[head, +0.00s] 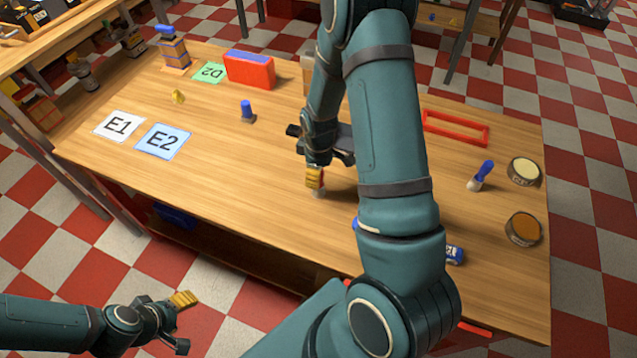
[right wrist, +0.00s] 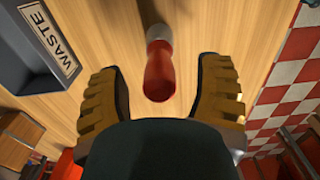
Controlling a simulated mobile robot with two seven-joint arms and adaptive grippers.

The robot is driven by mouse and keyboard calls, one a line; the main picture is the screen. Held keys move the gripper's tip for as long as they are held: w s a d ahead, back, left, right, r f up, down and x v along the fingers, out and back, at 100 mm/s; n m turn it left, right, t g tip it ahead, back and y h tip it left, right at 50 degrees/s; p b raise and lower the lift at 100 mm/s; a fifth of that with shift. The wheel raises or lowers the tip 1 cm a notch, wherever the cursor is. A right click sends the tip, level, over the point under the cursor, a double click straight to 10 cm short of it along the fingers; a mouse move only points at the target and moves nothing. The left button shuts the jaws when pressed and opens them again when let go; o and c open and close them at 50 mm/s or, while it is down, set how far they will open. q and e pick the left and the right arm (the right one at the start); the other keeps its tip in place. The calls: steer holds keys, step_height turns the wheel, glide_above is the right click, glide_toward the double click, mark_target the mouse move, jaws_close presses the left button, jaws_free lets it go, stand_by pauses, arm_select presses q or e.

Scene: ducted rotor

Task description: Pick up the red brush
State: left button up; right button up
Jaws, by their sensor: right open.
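The red brush (right wrist: 158,78) shows in the right wrist view, its red handle end pointing toward my gripper. Its far end runs out of the top of that view. My right gripper (right wrist: 160,98) is open, with one yellow-padded finger on each side of the handle and a gap on both sides. In the head view my right gripper (head: 315,180) is low over the middle of the table, and it and the arm mostly hide the brush. My left gripper (head: 180,318) is at the lower left, off the table's front edge; its opening is unclear.
A dark grey tray labelled WASTE (right wrist: 38,45) stands beside the brush. A blue-handled brush (head: 481,176), two round tins (head: 524,172) (head: 522,230) and a red frame (head: 455,127) are at the right.

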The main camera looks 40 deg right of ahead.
step_height(320, 180, down, 3)
steer(key=shift+r, duration=0.2)
steer(key=c, duration=1.1)
jaws_close()
steer(key=shift+r, duration=0.15)
